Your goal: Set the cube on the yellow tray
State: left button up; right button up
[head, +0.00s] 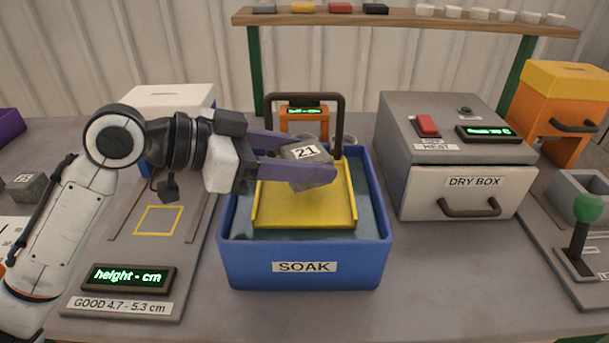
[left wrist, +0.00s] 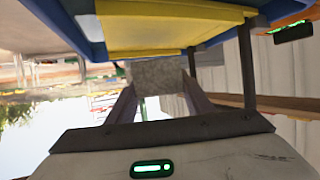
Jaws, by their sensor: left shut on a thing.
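The grey cube (head: 307,165), labelled 21, is held between the fingers of my left gripper (head: 300,165). The cube is tilted and appears to be above the yellow tray (head: 290,220); I cannot tell the exact gap. The tray sits inside the blue SOAK bin (head: 305,268), with liquid around it and a dark handle (head: 340,105) rising at its back. In the left wrist view the cube (left wrist: 158,77) shows between the fingertips, and the yellow tray (left wrist: 165,30) shows beyond it. My right gripper is not in view.
The grey DRY BOX (head: 450,180) stands right of the bin. A height gauge plate (head: 125,280) lies to the left, under my left arm. Another grey block (head: 28,187) is at the far left. A lever with a green knob (head: 588,208) is at the right. A shelf (head: 400,17) runs behind.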

pick_arm(q)
jog(key=shift+f, duration=1.75)
jog(key=o, duration=1.3)
jog(key=shift+a+r, duration=0.1)
jog(key=shift+r, duration=0.05)
jog(key=b+v, duration=0.1)
jog(key=v, duration=1)
jog(key=shift+s+a+r, duration=0.1)
jog(key=shift+s+a, duration=0.1)
jog(key=shift+a, duration=0.15)
